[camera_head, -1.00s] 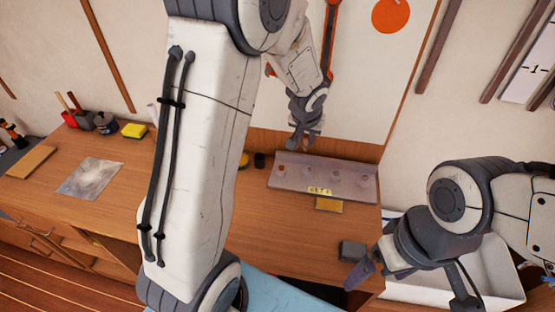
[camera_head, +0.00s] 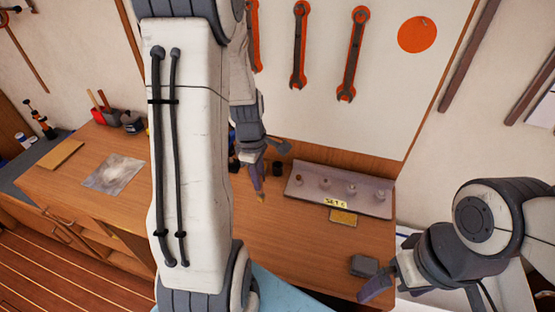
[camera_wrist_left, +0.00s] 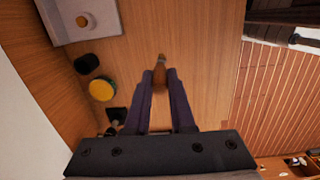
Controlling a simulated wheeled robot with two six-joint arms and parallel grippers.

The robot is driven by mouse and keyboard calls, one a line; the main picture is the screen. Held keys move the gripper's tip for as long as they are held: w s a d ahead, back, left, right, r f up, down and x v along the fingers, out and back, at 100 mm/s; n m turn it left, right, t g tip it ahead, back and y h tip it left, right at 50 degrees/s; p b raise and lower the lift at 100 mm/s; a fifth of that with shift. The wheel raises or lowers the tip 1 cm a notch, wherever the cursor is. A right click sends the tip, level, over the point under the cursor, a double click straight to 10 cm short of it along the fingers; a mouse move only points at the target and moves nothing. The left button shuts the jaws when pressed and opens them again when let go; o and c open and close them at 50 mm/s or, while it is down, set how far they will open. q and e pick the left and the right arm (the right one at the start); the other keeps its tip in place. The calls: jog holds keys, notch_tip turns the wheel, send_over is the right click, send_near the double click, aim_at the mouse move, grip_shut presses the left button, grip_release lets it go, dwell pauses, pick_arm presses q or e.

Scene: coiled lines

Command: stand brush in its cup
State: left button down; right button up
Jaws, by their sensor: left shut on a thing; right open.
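My left gripper (camera_head: 257,180) hangs over the bench, left of the tray. In the left wrist view its two fingers (camera_wrist_left: 161,82) are shut on the brush (camera_wrist_left: 160,62), a brown piece with a paler end that sticks out beyond the fingertips. In the head view only a small tip of the brush (camera_head: 261,197) shows below the fingers. A small black cup (camera_head: 277,168) stands on the bench just right of the left gripper; it also shows in the left wrist view (camera_wrist_left: 87,63), apart from the brush. My right gripper (camera_head: 378,287) is open at the lower right.
A grey tray (camera_head: 375,203) with several small round items stands right of the black cup. A yellow round thing (camera_wrist_left: 102,90) is beside the cup. Bare bench lies below the left gripper.

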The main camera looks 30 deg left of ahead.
pick_arm(q)
jog(key=w+a+f+p, duration=0.1)
jog(key=w+p, duration=0.3)
jog(key=w, duration=0.4)
jog(key=w+a+f+p, duration=0.2)
jog(key=w+a+p, duration=0.1)
jog(key=w, duration=0.4)
jog(key=shift+w+f+p, duration=0.3)
jog(key=shift+w+p, duration=0.05)
jog(key=c, duration=0.8)
grip_release()
jog(key=shift+o, duration=0.2)
jog(key=shift+r, duration=0.1)
jog(key=r+b, duration=0.1)
jog(key=r, duration=0.3)
jog(key=r+b, duration=0.2)
jog(key=r, duration=0.2)
jog(key=r+b, duration=0.1)
jog(key=r, duration=0.3)
jog(key=shift+s+a+b, duration=0.15)
jog(key=shift+a+b, duration=0.15)
jog(key=shift+a, duration=0.1)
